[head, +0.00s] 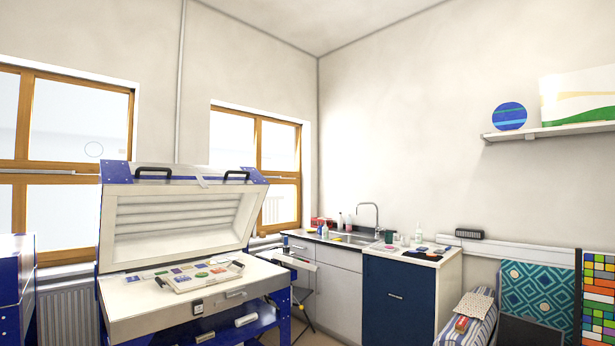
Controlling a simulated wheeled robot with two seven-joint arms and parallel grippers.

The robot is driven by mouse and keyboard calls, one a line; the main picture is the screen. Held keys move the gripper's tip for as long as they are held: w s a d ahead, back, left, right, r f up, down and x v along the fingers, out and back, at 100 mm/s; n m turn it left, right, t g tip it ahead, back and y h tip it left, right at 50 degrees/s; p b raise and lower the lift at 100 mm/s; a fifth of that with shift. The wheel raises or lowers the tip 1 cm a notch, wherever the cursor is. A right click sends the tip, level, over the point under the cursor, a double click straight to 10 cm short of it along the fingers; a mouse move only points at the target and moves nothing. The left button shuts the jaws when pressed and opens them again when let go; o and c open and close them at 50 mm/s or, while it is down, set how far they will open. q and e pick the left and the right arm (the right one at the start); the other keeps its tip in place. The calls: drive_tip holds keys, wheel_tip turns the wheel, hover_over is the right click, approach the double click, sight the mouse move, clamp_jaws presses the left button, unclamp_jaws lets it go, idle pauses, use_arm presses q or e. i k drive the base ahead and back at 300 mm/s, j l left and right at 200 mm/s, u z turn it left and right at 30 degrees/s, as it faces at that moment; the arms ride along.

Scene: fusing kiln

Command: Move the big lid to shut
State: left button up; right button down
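The kiln's big lid (183,211) stands raised, hinged at the back, with its white ribbed inside facing me. It has blue corner plates and two dark handles (153,172) along its upper edge. The kiln base (165,307) below is a wide, shallow white-topped box with a metal front. A tray (208,276) with several coloured glass pieces lies on the base's top. Neither of my grippers shows in the head view, and nothing touches the lid.
A lower blue shelf (238,334) sits under the kiln. A blue cabinet (14,290) stands close at the left. Panels and a cushion (472,302) sit at the far right.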

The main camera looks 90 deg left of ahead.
sight(148, 214)
drive_tip(key=u, duration=3.6)
drive_tip(key=i+l, duration=0.15)
drive_tip(key=i, duration=0.4)
drive_tip(key=i+l, duration=0.2)
drive_tip(key=i, duration=0.3)
drive_tip(key=i+l, duration=0.15)
drive_tip(key=i, duration=0.4)
drive_tip(key=u, duration=0.05)
